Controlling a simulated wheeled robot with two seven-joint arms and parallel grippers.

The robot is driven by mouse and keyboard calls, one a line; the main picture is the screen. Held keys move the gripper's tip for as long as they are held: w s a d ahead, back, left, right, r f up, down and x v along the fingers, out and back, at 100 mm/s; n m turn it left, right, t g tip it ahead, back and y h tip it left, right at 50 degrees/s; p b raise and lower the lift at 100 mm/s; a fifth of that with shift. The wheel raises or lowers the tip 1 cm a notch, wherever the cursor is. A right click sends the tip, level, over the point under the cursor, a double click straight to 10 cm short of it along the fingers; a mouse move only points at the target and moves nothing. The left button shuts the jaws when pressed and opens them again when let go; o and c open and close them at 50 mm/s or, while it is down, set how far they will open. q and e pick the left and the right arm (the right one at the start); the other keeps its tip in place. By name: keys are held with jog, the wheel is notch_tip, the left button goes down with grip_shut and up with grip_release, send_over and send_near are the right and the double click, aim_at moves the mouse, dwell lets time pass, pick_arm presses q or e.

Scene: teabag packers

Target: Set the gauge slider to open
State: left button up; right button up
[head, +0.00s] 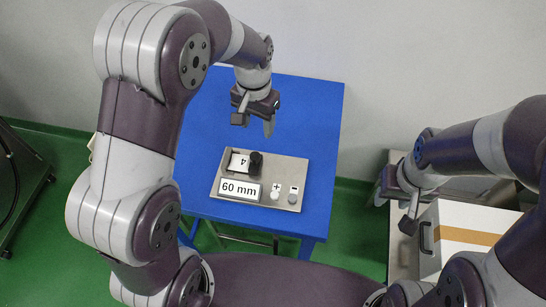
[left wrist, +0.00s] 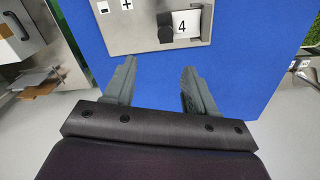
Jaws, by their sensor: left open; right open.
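The gauge is a flat grey metal panel (head: 274,172) on the blue table, with a "60 mm" display (head: 241,190) at its front left. A black block (head: 256,163), seemingly the slider, stands beside a white piece marked 4 (head: 240,161). In the left wrist view the black block (left wrist: 166,34) is close against the left side of the white piece (left wrist: 187,23); I cannot tell whether they touch. My left gripper (head: 254,121) is open and empty behind the panel, apart from it. Its spread fingers (left wrist: 160,86) show over bare table. My right gripper (head: 395,211) is open at the right, away from the gauge.
A plus button (head: 276,195) and a minus button (head: 293,199) sit at the panel's front right. The blue table (head: 312,105) is clear around the panel. A metal unit with a white box (head: 465,228) stands to the right.

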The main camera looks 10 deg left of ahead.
aim_at(255, 155)
pick_arm(q)
jog(key=f, duration=0.8)
jog(key=a+f, duration=0.1)
jog(key=f, duration=0.3)
jog(key=shift+s+p, duration=0.2)
jog(key=shift+p, duration=0.2)
jog(key=shift+a+f, duration=0.15)
jog(key=shift+f, duration=0.1)
jog(key=shift+c, duration=0.3)
